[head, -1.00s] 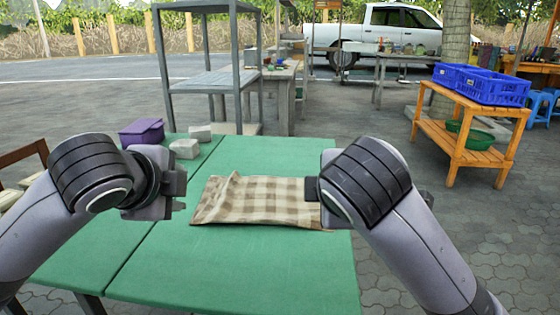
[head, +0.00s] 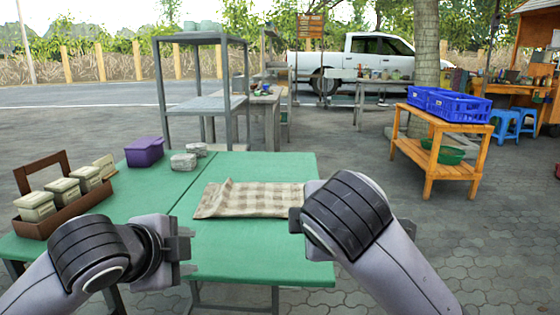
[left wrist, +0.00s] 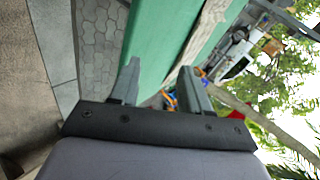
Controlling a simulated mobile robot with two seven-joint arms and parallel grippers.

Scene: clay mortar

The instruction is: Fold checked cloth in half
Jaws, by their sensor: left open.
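The beige-and-white checked cloth (head: 250,201) lies on the green table (head: 235,240), wider than deep, with a wrinkled left edge. Its right end is hidden behind my right arm. It looks like a pale strip in the left wrist view (left wrist: 206,38). My left gripper (head: 190,259) is open and empty, in front and to the left of the cloth, apart from it. Its two spread fingers show in the left wrist view (left wrist: 158,75). My right gripper (head: 296,221) is at the cloth's right front; its fingers are mostly hidden, and I cannot tell whether it touches the cloth.
A purple box (head: 144,152) and grey blocks (head: 184,162) sit at the table's back left. A brown carrier (head: 75,208) with several lidded containers stands at the left. A grey shelf (head: 200,100) is behind the table. A wooden stand (head: 437,160) with blue crates is at the right.

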